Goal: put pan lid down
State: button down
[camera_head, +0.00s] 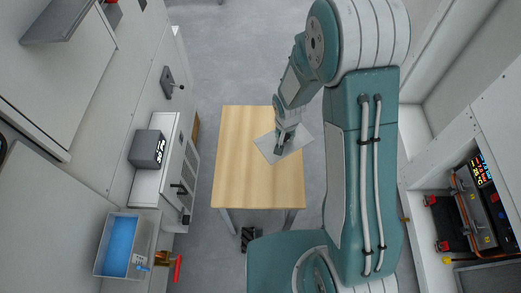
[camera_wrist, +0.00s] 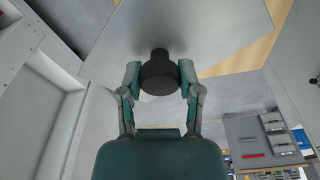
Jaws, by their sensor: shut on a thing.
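The pan lid (camera_head: 299,137) is a flat grey plate with angular edges. In the head view it is over the right part of the wooden table (camera_head: 245,165), overhanging its right edge. In the wrist view the lid (camera_wrist: 205,25) fills the top, with its black knob (camera_wrist: 160,79) facing me. My gripper (camera_head: 283,148) is shut on the knob, with one finger on each side, as the wrist view (camera_wrist: 160,82) shows. I cannot tell whether the lid touches the tabletop or is held just above it.
The left and front of the tabletop are clear. To the left stand a grey box (camera_head: 148,148) on a white cabinet and a bin with a blue inside (camera_head: 121,236). A panel with displays and black-and-grey equipment (camera_head: 480,205) is at the right wall. Grey floor surrounds the table.

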aim_at(268, 158)
jog(key=shift+m, duration=0.7)
jog(key=s+a, duration=0.1)
jog(key=s+a+f, duration=0.1)
jog(key=s+a, duration=0.1)
jog(key=s+a+f, duration=0.1)
jog(key=s+a, duration=0.1)
jog(key=shift+s+f, duration=0.1)
jog(key=shift+f, duration=0.05)
jog(key=shift+s+a+f, duration=0.2)
jog(key=shift+s+a, duration=0.1)
jog(key=shift+s, duration=0.4)
jog(key=shift+m, duration=0.4)
jog(key=w+a+f, duration=0.1)
jog(key=w+f, duration=0.2)
jog(key=w, duration=0.1)
jog(key=w+f, duration=0.3)
jog(key=w, duration=0.1)
jog(key=w+a+f, duration=0.1)
jog(key=w+f, duration=0.3)
jog(key=shift+a+f, duration=0.1)
jog(key=shift+a, duration=0.2)
jog(key=shift+w+f, duration=0.2)
jog(key=shift+f, duration=1.5)
jog(key=shift+c, duration=1.3)
grip_release()
jog(key=shift+f, duration=0.1)
